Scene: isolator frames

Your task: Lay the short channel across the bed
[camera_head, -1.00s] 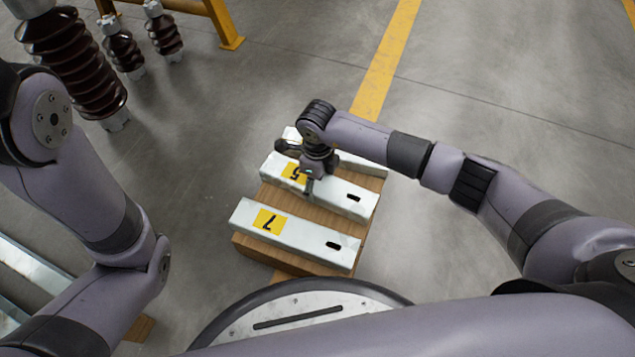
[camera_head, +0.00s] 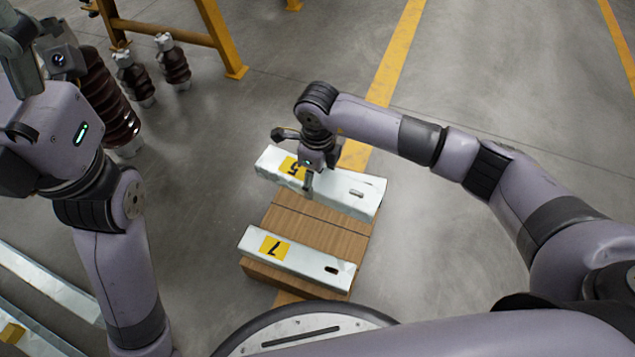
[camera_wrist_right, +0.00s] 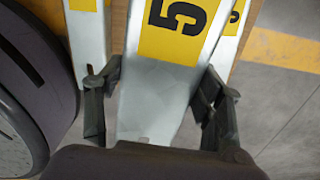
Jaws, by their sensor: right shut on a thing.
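My right gripper (camera_head: 309,178) is shut on a white metal channel (camera_head: 340,191) with a yellow "5" label. It holds this channel raised above the wooden block (camera_head: 318,228). In the right wrist view the channel (camera_wrist_right: 158,95) lies between the two fingers. A second white channel (camera_head: 305,264) with a yellow label lies on the near side of the block. A third channel (camera_wrist_right: 231,40) shows partly beyond the held one in the wrist view; in the head view it is hidden. My left gripper (camera_head: 20,65) is partly in view at the upper left, its fingers unclear. I cannot tell which thing is the bed.
Long metal rails (camera_head: 45,290) lie on the floor at the lower left. Several brown ribbed insulators (camera_head: 172,62) stand at the upper left, by a yellow frame (camera_head: 165,30). The grey floor to the right of the block is clear.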

